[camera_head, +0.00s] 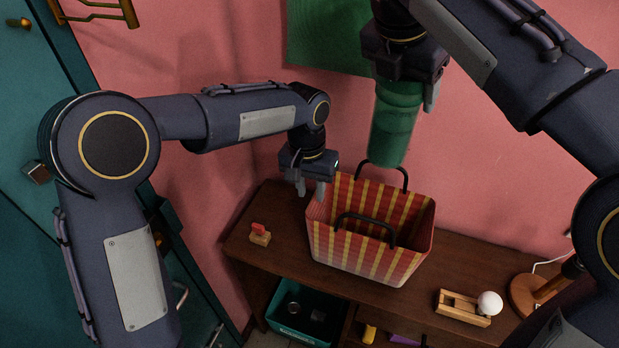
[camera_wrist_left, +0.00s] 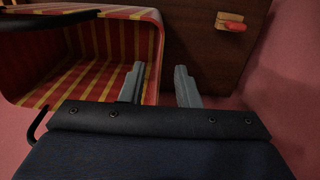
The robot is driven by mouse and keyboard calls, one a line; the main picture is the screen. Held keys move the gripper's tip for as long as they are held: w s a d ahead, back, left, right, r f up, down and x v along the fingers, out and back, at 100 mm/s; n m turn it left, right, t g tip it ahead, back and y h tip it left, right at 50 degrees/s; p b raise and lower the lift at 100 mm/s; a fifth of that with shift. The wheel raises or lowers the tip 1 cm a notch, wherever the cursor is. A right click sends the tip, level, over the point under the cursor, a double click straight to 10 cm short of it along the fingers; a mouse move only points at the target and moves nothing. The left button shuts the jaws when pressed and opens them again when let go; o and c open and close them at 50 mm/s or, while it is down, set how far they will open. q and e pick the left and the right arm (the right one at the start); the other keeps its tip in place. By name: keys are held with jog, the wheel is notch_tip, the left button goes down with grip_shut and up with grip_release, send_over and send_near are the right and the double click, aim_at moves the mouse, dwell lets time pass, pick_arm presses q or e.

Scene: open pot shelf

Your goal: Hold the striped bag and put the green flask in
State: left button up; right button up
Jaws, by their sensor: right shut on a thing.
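The red and yellow striped bag (camera_head: 362,258) stands upright and open on the wooden shelf top, with two dark handles. My left gripper (camera_head: 311,190) is at the bag's left end, fingers apart. In the left wrist view, one finger of the left gripper (camera_wrist_left: 158,86) is over the bag's inside (camera_wrist_left: 95,78) and the other outside, with the side wall between them; a gap shows around the wall. My right gripper (camera_head: 407,88) is shut on the green flask (camera_head: 394,130), which hangs nearly upright above the bag's far side. The flask's top is hidden by the gripper.
A small wooden block with a red part (camera_head: 260,234) lies left of the bag. A wooden holder (camera_head: 459,307) with a white ball (camera_head: 489,303) and a lamp base (camera_head: 527,293) are at right. A teal bin (camera_head: 290,330) sits below. The pink wall is close behind.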

aim_at(312, 214)
pick_arm(q)
jog(key=f, duration=0.8)
jog(key=shift+d+f, duration=0.2)
jog(key=shift+f, duration=0.2)
jog(key=shift+c, duration=0.3)
grip_shut()
